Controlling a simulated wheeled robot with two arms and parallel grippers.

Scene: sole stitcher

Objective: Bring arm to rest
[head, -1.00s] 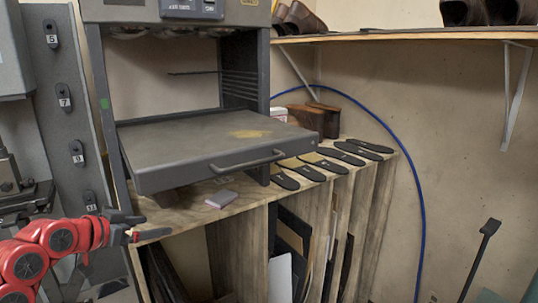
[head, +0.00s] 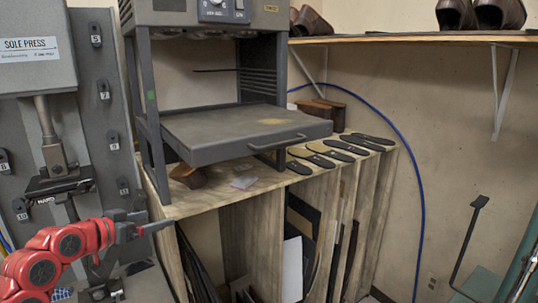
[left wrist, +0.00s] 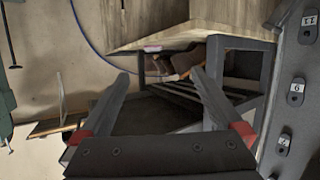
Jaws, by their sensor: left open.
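My left arm (head: 65,250), red and black, comes in from the lower left of the head view. Its dark gripper (head: 158,220) is in front of the left end of the wooden bench (head: 205,200). In the left wrist view the two fingers of the gripper (left wrist: 158,75) stand apart, with nothing seen held between them. The wrist picture looks turned, with the bench at its top. My right gripper is not in view.
A grey machine with a flat tray (head: 245,130) stands on the bench, with several dark soles (head: 340,150) to its right. The sole press (head: 50,130) is close to my left arm. A blue hose (head: 415,190) runs down the wall. A shoe shelf (head: 430,38) hangs at upper right.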

